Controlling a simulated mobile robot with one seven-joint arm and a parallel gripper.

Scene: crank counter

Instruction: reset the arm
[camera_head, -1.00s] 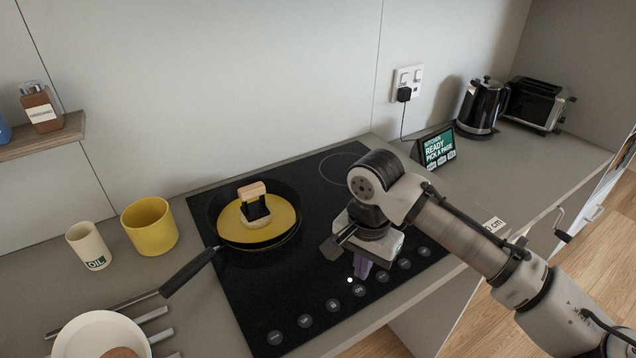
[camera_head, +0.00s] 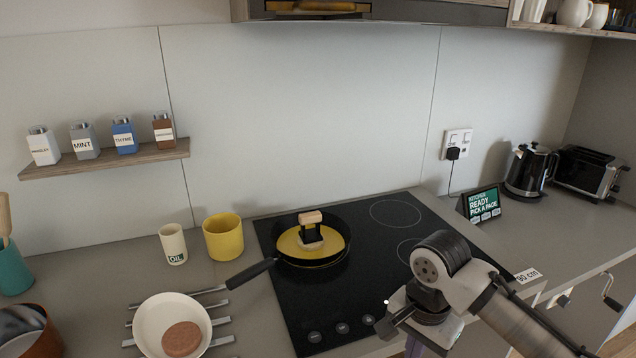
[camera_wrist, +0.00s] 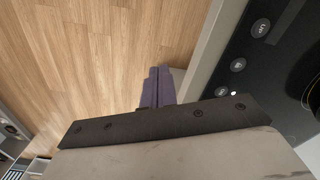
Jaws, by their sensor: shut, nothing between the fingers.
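My arm reaches in from the lower right in the head view, bent, with the wrist low at the front right of the black cooktop (camera_head: 290,300). My gripper (camera_head: 416,347) points down near the cooktop's front edge, partly cut off by the picture's bottom. In the wrist view my gripper (camera_wrist: 157,88) shows its two purple fingers together, shut with nothing between them. They appear over the wood floor (camera_wrist: 90,60), beside the counter's front edge.
A pan (camera_head: 339,258) with a yellow disc and a wood-topped handled press stands on the cooktop. A yellow cup (camera_head: 224,238), an oil cup (camera_head: 173,244) and a pale pan (camera_head: 150,322) stand left. A tablet (camera_head: 482,206), kettle (camera_head: 528,172) and toaster (camera_head: 588,174) stand right.

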